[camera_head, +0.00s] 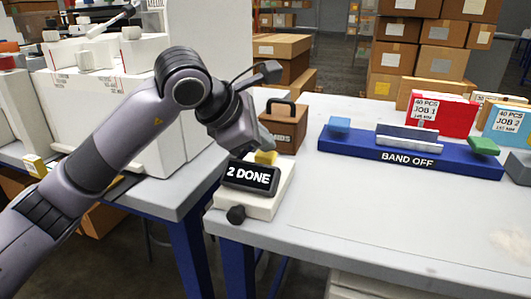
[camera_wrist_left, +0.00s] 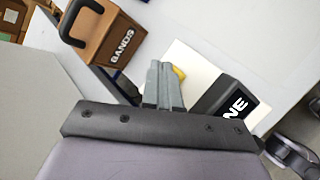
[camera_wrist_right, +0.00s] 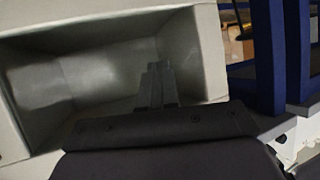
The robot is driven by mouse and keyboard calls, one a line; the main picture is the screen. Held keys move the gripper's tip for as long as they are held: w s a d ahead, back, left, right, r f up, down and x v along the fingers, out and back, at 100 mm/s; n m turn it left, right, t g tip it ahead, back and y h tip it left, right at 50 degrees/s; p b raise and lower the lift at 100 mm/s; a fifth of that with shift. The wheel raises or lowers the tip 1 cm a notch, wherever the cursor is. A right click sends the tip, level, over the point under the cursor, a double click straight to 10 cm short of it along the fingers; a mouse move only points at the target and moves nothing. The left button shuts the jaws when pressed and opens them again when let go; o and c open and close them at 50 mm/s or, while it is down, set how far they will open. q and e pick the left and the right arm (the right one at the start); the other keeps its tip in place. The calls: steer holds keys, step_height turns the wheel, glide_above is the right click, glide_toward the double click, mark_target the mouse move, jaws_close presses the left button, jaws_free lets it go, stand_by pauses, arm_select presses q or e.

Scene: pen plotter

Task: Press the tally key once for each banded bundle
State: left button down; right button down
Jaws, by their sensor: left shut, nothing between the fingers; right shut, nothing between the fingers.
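The tally counter (camera_head: 250,203) is a cream box at the table's left corner. Its dark display (camera_head: 250,178) reads "2 DONE". A yellow key (camera_head: 266,157) sits behind the display. My left gripper (camera_head: 249,150) is shut and empty, just above and beside the yellow key; I cannot tell whether it touches. In the left wrist view its closed fingers (camera_wrist_left: 163,66) partly cover the yellow key (camera_wrist_left: 179,72). A red bundle (camera_head: 442,114) labelled "40 PCS JOB 1" and a blue bundle (camera_head: 508,124) labelled "JOB 2" stand at right. My right gripper (camera_wrist_right: 157,72) is shut and empty.
A blue bander (camera_head: 350,149) marked "BAND OFF" has a blue pad left and a green pad right. A brown "BANDS" box (camera_head: 285,128) stands behind the counter. The front table surface (camera_head: 390,215) is mostly clear. A grey open bin (camera_wrist_right: 85,75) lies before my right gripper.

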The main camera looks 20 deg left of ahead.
mark_target(263, 155)
arm_select(q)
steer(key=shift+f, duration=0.45)
arm_select(e)
steer(key=shift+s+f, duration=0.3)
steer(key=shift+f, duration=0.55)
arm_select(q)
steer(key=shift+r, duration=0.1)
arm_select(e)
steer(key=shift+r, duration=0.1)
arm_select(q)
steer(key=shift+w+r+p, duration=0.1)
steer(key=shift+r+p, duration=0.3)
steer(key=shift+r, duration=0.6)
arm_select(e)
steer(key=shift+r, duration=0.75)
arm_select(q)
steer(key=shift+r, duration=0.15)
arm_select(e)
steer(key=shift+w+r, duration=0.1)
steer(key=shift+r, duration=0.1)
